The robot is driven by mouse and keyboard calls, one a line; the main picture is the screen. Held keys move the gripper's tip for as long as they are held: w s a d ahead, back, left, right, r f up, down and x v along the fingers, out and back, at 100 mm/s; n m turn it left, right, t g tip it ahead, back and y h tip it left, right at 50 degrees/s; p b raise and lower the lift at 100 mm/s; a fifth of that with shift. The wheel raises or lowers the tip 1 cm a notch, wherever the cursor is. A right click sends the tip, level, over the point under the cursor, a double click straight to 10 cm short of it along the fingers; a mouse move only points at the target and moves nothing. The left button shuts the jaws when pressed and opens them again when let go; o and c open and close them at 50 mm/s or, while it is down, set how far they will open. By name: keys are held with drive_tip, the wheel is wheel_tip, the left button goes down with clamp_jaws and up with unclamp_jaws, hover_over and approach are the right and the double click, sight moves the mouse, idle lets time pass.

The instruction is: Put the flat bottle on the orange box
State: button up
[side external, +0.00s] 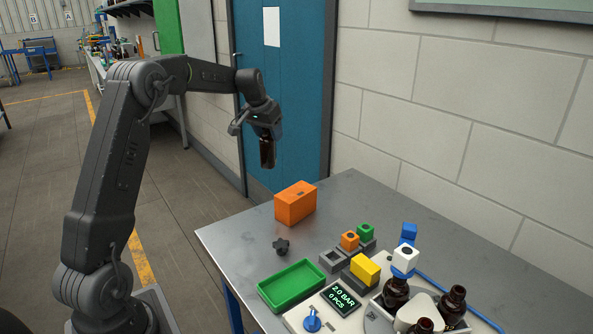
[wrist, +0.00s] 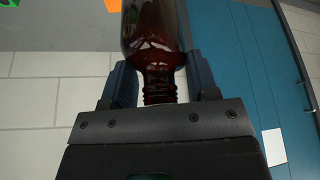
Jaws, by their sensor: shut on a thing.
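My gripper (side external: 264,132) is shut on the neck of an amber bottle (side external: 267,152), which hangs close to upright in the air. In the wrist view, the gripper's blue-grey fingers (wrist: 160,88) sit on both sides of the threaded neck, and the dark red-brown bottle (wrist: 155,28) extends away from them. I cannot tell from these views whether its body is flat. The orange box (side external: 293,204) stands on the grey table near its far left edge. The bottle is above the box's height and left of it in the side view. The box's top carries no bottle.
A black knob (side external: 281,246) lies in front of the box. A green tray (side external: 292,286), coloured blocks (side external: 365,268) and a fixture with several amber bottles (side external: 396,292) occupy the table's front and right. The back right of the grey table (side external: 400,205) is bare.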

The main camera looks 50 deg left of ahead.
drive_tip(key=w+d+f, duration=0.5)
drive_tip(key=w+f, duration=0.1)
drive_tip(key=f, duration=0.3)
drive_tip(key=shift+w, duration=0.3)
drive_tip(key=shift+f, duration=0.15)
drive_tip(key=o, duration=1.2)
drive_tip(key=shift+o, duration=0.2)
